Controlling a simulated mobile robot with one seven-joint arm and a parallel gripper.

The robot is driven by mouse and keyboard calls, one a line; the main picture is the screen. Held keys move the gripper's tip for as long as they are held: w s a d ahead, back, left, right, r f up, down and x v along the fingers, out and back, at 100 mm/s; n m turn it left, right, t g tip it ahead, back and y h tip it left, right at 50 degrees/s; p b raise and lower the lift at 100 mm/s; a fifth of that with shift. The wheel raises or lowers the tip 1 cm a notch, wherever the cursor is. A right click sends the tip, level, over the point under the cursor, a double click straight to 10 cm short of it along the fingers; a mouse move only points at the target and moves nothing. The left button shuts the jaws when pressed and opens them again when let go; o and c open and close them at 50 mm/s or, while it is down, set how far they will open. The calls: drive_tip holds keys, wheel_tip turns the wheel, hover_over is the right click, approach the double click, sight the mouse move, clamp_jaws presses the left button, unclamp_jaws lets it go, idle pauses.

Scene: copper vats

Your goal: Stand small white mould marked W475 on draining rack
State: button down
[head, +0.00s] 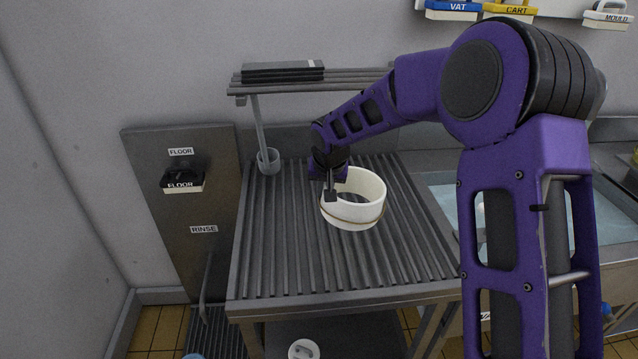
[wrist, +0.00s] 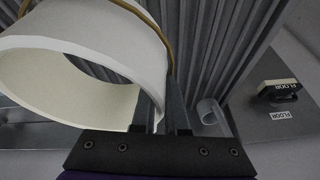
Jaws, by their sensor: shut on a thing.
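A white ring-shaped mould (head: 364,212) with a thin brown band near its lower edge is over the middle of the grey ribbed draining rack (head: 300,262), open end up. I cannot tell whether it touches the ribs. No W475 mark shows. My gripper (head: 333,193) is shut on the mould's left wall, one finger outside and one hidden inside. In the wrist view the mould (wrist: 90,40) fills the upper left, its wall between the fingers (wrist: 168,112).
A panel with FLOOR (head: 181,152) and RINSE labels is to the left. A sink (head: 445,205) lies to the right. The rack's front is clear.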

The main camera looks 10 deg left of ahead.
drive_tip(key=shift+s+n+h, duration=0.3)
drive_tip(key=shift+s, duration=0.05)
drive_tip(key=shift+s+f, duration=0.1)
drive_tip(key=shift+f, duration=0.2)
wheel_tip(320, 180, down, 4)
drive_tip(key=shift+d+f, duration=0.1)
drive_tip(key=shift+f, duration=1)
drive_tip(key=shift+f+b, duration=0.45)
drive_tip(key=shift+b, duration=0.25)
drive_tip(key=c, duration=0.9)
unclamp_jaws()
drive_tip(key=shift+o, duration=0.2)
